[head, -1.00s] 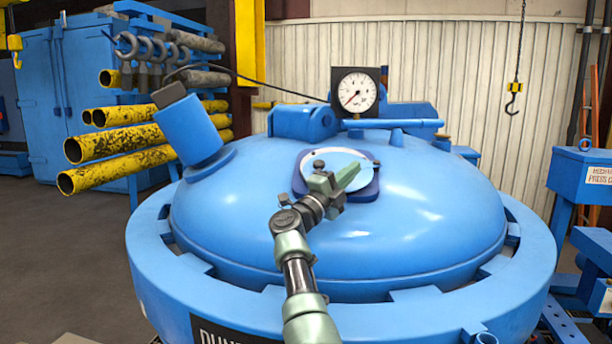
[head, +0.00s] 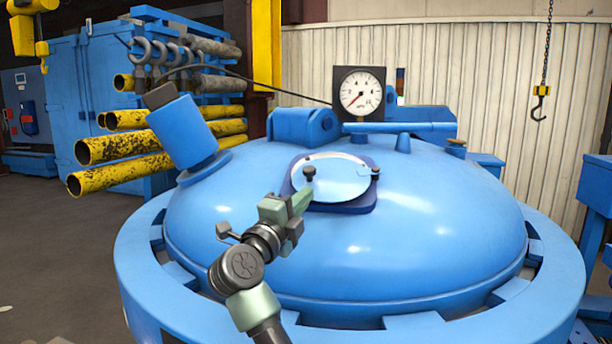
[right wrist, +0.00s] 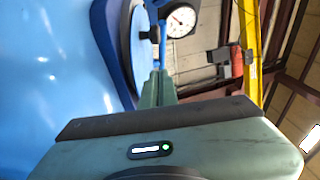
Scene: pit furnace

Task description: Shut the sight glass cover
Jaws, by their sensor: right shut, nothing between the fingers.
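The sight glass cover (head: 338,182) is a round, pale blue plate on a dark blue mount (head: 350,208) on top of the furnace lid. A dark knob (head: 309,174) stands at its left edge and a small dark pivot (head: 376,172) at its right. A pale rim shows along its far edge. The plate seems to lie over most of the opening; I cannot tell if it is fully closed. My right gripper (head: 302,198) is shut and empty, its tips just in front of the knob. In the right wrist view its fingers (right wrist: 158,88) point toward the mount's edge. My left gripper is out of view.
The domed blue lid (head: 430,220) sits in a blue ring (head: 150,270). A pressure gauge (head: 360,92) and hinge parts (head: 302,125) stand behind the cover. A tilted blue cylinder (head: 182,130) rises at the left. A chain hook (head: 540,100) hangs at the far right.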

